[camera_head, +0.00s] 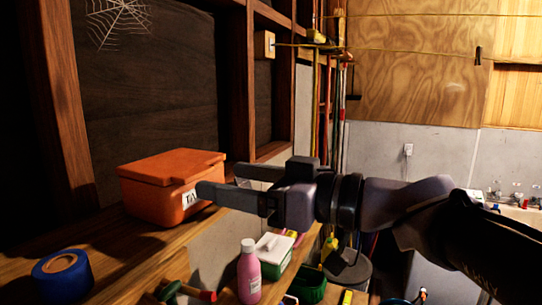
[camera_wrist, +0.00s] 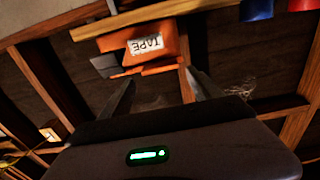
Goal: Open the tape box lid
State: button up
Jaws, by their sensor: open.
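The orange tape box (camera_head: 150,203) stands on the wooden shelf, its lid (camera_head: 172,165) lying shut on top. A white label (camera_head: 189,198) is on its front, partly hidden by my near finger. In the wrist view the box (camera_wrist: 172,27) appears upside down at the top, with the label (camera_wrist: 145,44) reading TAPE. My gripper (camera_head: 222,180) is open and empty at the right of the box, fingers pointing toward it. In the wrist view the gripper (camera_wrist: 160,82) has its fingers spread, with the box beyond the tips. I cannot tell whether a fingertip touches the box.
A blue tape roll (camera_head: 62,274) lies on the shelf (camera_head: 120,250) at the front left. A pink bottle (camera_head: 249,275) and a white-lidded green container (camera_head: 274,252) stand lower, below my gripper. Dark wall studs (camera_head: 62,100) rise behind the box.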

aim_at(201, 173)
jog(key=p+x, duration=0.1)
jog(key=x, duration=0.4)
jog(key=shift+w+a+p, duration=0.15)
jog(key=shift+a+p, duration=0.15)
grip_shut()
jog(key=shift+r, duration=0.15)
